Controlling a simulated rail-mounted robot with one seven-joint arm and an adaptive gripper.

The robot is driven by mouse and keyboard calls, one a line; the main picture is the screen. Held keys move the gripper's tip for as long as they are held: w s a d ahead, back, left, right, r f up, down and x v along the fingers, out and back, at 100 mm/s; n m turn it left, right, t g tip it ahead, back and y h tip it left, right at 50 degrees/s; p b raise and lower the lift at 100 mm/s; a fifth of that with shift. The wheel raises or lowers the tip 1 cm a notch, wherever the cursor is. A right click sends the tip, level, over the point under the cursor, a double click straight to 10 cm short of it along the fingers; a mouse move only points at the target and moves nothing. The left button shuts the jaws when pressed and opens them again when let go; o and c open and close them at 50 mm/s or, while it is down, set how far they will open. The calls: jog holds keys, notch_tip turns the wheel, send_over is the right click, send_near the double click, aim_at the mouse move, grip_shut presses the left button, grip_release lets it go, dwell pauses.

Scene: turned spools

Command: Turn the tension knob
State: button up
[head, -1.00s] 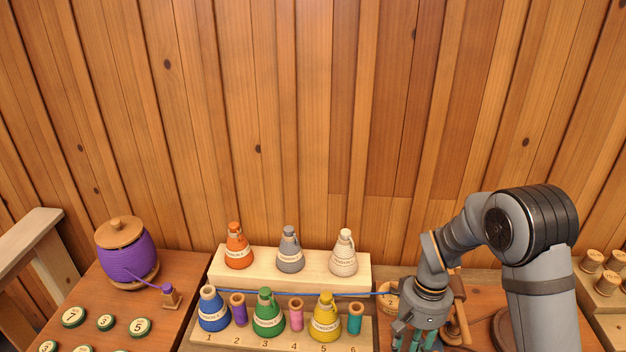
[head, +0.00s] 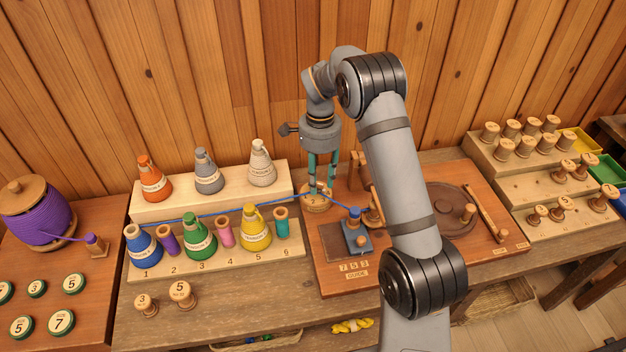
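A round pale wooden disc (head: 316,204), which looks like the tension knob, sits at the back left corner of the brown winder board (head: 330,272) in the head view. Marks on its face are too small to read. My gripper (head: 321,191) points down over this disc with its two teal fingers apart and a gap showing between them. The fingertips overlap the disc in the picture; I cannot tell whether they touch it. A blue thread (head: 222,211) runs past the disc to a blue guide block (head: 356,237) on the board.
Cones on a stepped rack (head: 215,262) stand left of my gripper. A purple spool (head: 38,212) and round tokens lie far left. Two small wooden spools (head: 180,295) stand in front of the rack. Wooden pegs stand on a stepped stand (head: 520,180) at the right. My arm hides part of the board.

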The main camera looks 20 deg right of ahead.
aim_at(318, 184)
jog(key=w+d+r+m, duration=0.2)
jog(key=w+m, duration=0.5)
jog(key=m, duration=0.3)
jog(key=shift+t, duration=0.3)
jog(key=f, duration=0.3)
jog(key=f+p, duration=0.1)
jog(key=f, duration=0.5)
jog(key=shift+s+a+f, duration=0.15)
jog(key=shift+s+a, duration=0.05)
jog(key=shift+s, duration=0.05)
jog(key=shift+w+f+p, duration=0.1)
jog(key=shift+f+p, duration=0.2)
jog(key=shift+f, duration=0.3)
jog(key=c, duration=0.3)
grip_shut()
